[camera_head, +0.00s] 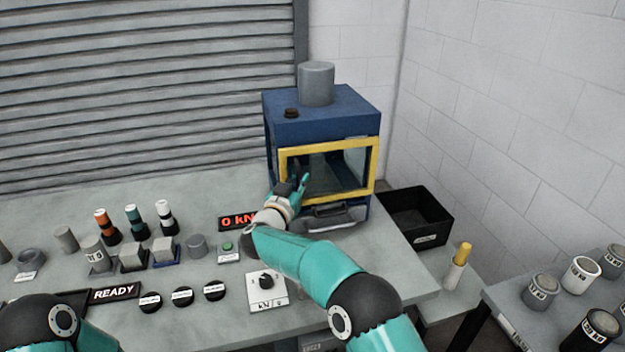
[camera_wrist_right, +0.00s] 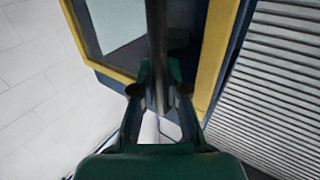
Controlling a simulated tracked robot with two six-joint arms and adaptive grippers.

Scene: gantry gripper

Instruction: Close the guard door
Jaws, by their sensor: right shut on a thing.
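The guard door (camera_head: 330,146) is a yellow frame with a clear pane on the front of the blue press (camera_head: 322,122). It looks close to the press front; I cannot tell whether it is fully against it. My right gripper (camera_head: 297,187) is at the door's lower left side. In the right wrist view, the gripper (camera_wrist_right: 158,84) is shut on a dark upright handle bar (camera_wrist_right: 156,30), with the yellow door frame (camera_wrist_right: 213,50) behind it. My left arm shows at the lower left, but its gripper is out of view.
A grey bench (camera_head: 200,315) carries labelled tools, a red force display (camera_head: 236,220), and a switch box (camera_head: 266,291). A black bin (camera_head: 418,218) stands right of the press. A side table (camera_head: 500,305) with several canisters is at the right.

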